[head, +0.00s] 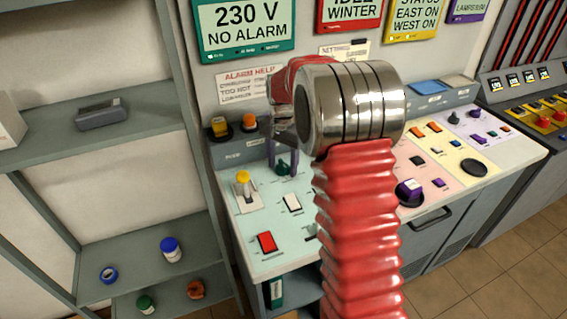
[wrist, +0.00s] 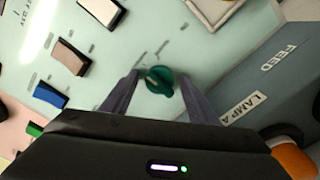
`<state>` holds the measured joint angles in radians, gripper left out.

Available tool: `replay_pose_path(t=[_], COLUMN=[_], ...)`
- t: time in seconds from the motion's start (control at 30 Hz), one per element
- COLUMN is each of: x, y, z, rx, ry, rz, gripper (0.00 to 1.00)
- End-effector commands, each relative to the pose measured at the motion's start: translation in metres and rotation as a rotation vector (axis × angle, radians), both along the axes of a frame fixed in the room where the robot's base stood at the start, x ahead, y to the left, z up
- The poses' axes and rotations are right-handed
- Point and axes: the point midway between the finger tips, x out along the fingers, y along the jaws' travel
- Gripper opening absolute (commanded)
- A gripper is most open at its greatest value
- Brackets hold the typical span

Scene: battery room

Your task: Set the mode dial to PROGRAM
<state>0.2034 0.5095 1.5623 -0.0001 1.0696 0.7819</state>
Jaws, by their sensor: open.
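The mode dial is most likely the green knob (head: 283,168) on the pale green section of the console, near the MODE label. It also shows in the wrist view (wrist: 159,80), between the tips of my two grey fingers. My gripper (head: 283,152) points down over the knob, partly hidden by my red arm in the head view. In the wrist view my gripper (wrist: 155,95) is open, with a gap on both sides of the knob. I cannot read the dial's setting or find the word PROGRAM.
A yellow-topped lever (head: 243,185), a white rocker (head: 292,203) and a red rocker (head: 266,242) sit close to the knob. Shelves with small items (head: 172,249) are on the left.

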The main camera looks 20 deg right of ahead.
Motion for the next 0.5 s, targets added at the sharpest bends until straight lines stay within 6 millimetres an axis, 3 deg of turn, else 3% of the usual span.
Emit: replay_pose_path(t=[0.13, 0.5], x=[0.0000, 0.0000], y=[-0.0001, -0.0004], z=[0.0002, 0.0005], rx=[0.000, 0.000], ry=[0.000, 0.000], rz=[0.000, -0.001], gripper=[0.54, 0.28])
